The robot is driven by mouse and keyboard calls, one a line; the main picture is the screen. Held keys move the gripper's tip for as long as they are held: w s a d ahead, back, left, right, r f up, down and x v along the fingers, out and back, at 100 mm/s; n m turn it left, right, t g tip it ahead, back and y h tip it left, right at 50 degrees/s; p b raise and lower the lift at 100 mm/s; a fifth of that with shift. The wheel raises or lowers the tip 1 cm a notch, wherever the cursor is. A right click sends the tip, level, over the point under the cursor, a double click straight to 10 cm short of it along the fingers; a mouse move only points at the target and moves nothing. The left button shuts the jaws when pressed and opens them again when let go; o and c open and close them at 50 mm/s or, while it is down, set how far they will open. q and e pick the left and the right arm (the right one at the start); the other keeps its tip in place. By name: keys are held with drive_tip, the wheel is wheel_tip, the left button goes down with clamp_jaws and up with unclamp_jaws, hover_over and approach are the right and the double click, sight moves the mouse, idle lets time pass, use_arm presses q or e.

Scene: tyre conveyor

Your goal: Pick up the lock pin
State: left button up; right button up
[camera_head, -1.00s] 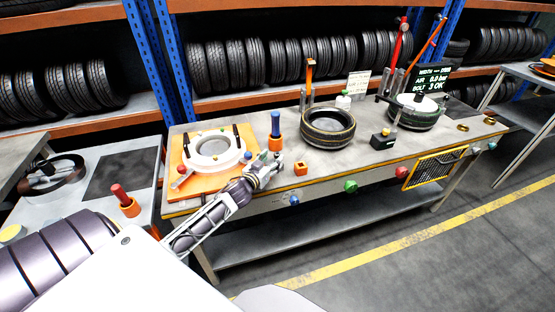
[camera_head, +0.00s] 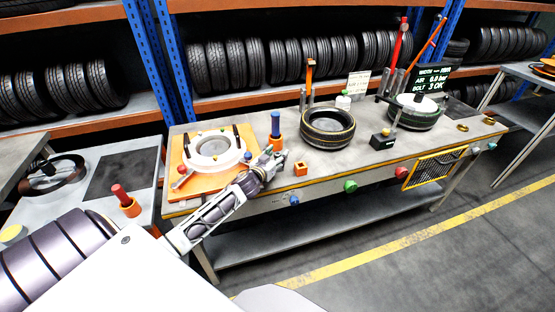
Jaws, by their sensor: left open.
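A blue pin (camera_head: 275,122) stands upright in an orange holder (camera_head: 276,143) on the workbench. A red-topped pin (camera_head: 119,192) stands in another orange holder (camera_head: 130,208) on the left table. I cannot tell for sure which of these is the lock pin. My left gripper (camera_head: 273,160) is open, at the front of the blue pin's holder and below the blue pin in the picture. Its fingers overlap the holder's lower part, and contact cannot be told. My right gripper is not in view.
An orange board (camera_head: 176,157) with a white ring (camera_head: 214,150) lies left of the gripper. A small orange block (camera_head: 300,169) and a tyre (camera_head: 328,128) are to its right. A black box (camera_head: 382,140) stands farther right. The bench's front edge runs under my arm.

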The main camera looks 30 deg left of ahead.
use_arm(q)
drive_tip(key=shift+w+f, duration=0.1)
drive_tip(key=shift+w, duration=0.35)
clamp_jaws()
idle(0.4)
drive_tip(key=shift+r, duration=0.95)
wheel_tip(320, 180, up, 8)
drive_tip(key=shift+r, duration=0.1)
